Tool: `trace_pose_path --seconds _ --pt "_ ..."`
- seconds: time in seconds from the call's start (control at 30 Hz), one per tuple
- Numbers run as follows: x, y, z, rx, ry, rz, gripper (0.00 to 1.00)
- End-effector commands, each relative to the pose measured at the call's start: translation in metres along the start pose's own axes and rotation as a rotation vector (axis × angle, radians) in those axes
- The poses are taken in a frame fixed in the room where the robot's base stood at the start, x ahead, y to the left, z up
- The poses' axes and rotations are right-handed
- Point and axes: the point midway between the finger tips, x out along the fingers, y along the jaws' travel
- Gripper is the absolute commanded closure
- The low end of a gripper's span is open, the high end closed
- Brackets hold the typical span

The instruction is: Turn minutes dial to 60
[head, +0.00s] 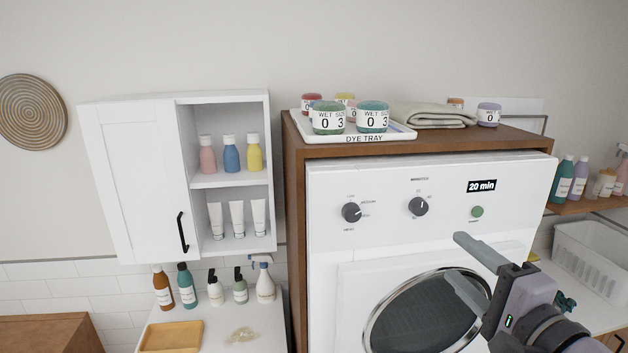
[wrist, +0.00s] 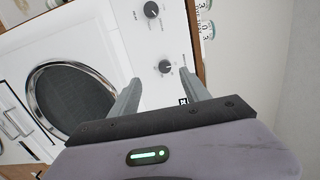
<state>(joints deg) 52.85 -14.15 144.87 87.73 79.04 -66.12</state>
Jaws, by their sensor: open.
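The white machine (head: 330,220) has two dark dials on its panel. The right one, the minutes dial (head: 418,206), has a small blurred heading above it, and its pale pointer mark is near the top. The black display (head: 481,186) reads "20 min". My gripper (head: 456,258) is open and empty, below and right of the minutes dial, in front of the round door. In the wrist view the minutes dial (wrist: 165,67) appears between the two fingertips (wrist: 158,70). I cannot tell the distance left, but no contact shows. The display is mostly hidden behind a finger there.
The left dial (head: 351,212) and a green button (head: 477,211) flank the minutes dial. A dye tray (head: 391,134) with jars and a folded towel (head: 433,115) lie on the wooden top. A white cabinet (head: 128,180) stands left. The air before the panel is clear.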

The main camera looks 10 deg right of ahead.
Motion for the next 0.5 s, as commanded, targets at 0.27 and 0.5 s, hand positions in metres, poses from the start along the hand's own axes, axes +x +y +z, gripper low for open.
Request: trace_pose_path --seconds 0.27,0.5 --pt "0.023 -0.01 -0.026 -0.007 0.083 -0.012 0.45" --pt "0.098 -0.005 -0.033 -0.013 0.081 -0.014 0.45"
